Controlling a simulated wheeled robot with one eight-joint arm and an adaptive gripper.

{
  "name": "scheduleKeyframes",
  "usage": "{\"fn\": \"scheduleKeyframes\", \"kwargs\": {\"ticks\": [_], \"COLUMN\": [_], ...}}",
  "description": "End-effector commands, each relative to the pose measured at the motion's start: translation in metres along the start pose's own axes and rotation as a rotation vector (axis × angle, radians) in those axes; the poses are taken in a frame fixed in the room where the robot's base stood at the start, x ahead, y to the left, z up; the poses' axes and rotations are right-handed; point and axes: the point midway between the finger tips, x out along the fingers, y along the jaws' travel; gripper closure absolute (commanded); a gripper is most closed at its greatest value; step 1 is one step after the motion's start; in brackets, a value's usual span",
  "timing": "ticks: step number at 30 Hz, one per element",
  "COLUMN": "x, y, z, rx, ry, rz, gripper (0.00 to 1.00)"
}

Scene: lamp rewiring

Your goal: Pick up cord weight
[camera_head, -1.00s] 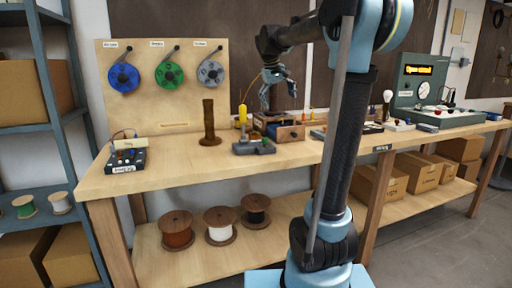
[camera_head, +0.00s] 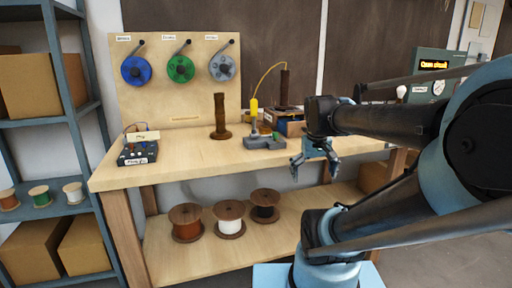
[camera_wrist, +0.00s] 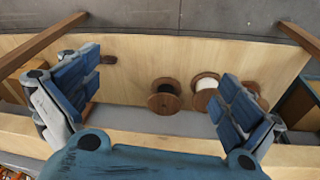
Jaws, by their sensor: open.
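I cannot tell for certain which thing is the cord weight. A small dark brown flat object (camera_wrist: 109,60) lies on the wooden lower shelf (camera_wrist: 135,85) in the wrist view, apart from the spools and close to my left finger. I cannot make it out in the head view, where my arm covers part of that shelf. My gripper (camera_head: 315,168) hangs in front of the bench's front edge, fingers down, open and empty. In the wrist view its two blue-padded fingers (camera_wrist: 158,92) are wide apart, with nothing between them but the shelf and spools farther off.
Black (camera_head: 265,205), white (camera_head: 229,217) and brown (camera_head: 186,222) spools stand on the lower shelf. The bench top (camera_head: 185,160) above carries a brown post (camera_head: 220,118), a grey fixture (camera_head: 264,141), a yellow piece with a cord (camera_head: 254,108) and a labelled box (camera_head: 138,152). A shelf rack (camera_head: 72,105) stands left.

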Motion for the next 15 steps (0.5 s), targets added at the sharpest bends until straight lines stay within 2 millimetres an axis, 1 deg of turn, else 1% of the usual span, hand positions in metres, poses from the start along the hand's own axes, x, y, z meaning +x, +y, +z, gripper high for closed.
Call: {"fn": "scheduleKeyframes", "kwargs": {"ticks": [1,3,6,9,11,14,15], "x": [0.014,0.03,0.05,0.065,0.071,0.074,0.072], "y": [-0.002,-0.005,-0.01,-0.016,-0.017,-0.018,-0.018], "z": [0.018,0.038,0.062,0.078,0.084,0.087,0.085], "rx": [0.014,0.03,0.049,0.063,0.067,0.071,0.072], "ry": [-0.001,-0.003,-0.004,-0.005,-0.006,-0.005,-0.004], "rz": [-0.008,-0.022,-0.037,-0.049,-0.053,-0.057,-0.057], "gripper": [0.0,0.0,0.0,0.0,0.0,0.21,0.3]}}
